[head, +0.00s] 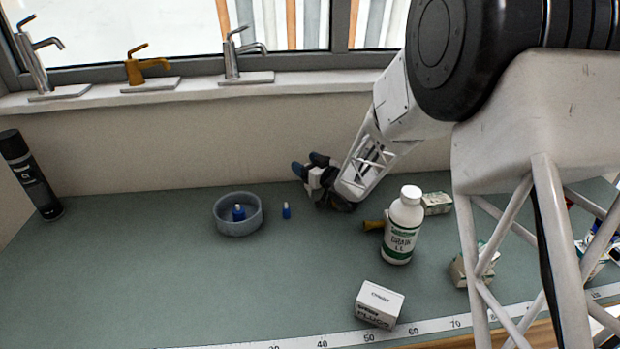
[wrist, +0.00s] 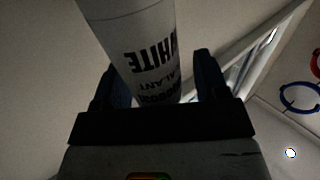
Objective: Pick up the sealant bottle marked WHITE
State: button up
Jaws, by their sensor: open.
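My gripper (head: 312,170) is low near the back wall in the head view, with its dark blue fingers pointing up and left. In the wrist view the two fingers (wrist: 160,82) stand apart, open. A pale bottle (wrist: 135,45) with dark print reading WHITE and SEALANT, upside down, shows between them and runs out of the top of the picture. I cannot tell whether either finger touches it. In the head view I cannot make out this bottle clearly.
A white drain bottle (head: 403,228) stands right of my gripper, by a brass piece (head: 373,225). A grey-blue bowl (head: 238,222) and small blue item (head: 286,211) lie left. A white box (head: 379,304) stands near the ruler strip (head: 345,335). A black can (head: 30,175) stands far left.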

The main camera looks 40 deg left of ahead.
dwell(0.5)
jog(key=c, duration=1.1)
jog(key=shift+o, duration=0.2)
jog(key=shift+r, duration=0.15)
jog(key=shift+r, duration=0.75)
notch_tip(320, 180, up, 2)
jog(key=shift+r, duration=0.1)
jog(key=s+d+r, duration=0.1)
jog(key=s+d, duration=0.9)
jog(key=d, duration=0.2)
jog(key=shift+s, duration=0.2)
jog(key=shift+d, duration=0.1)
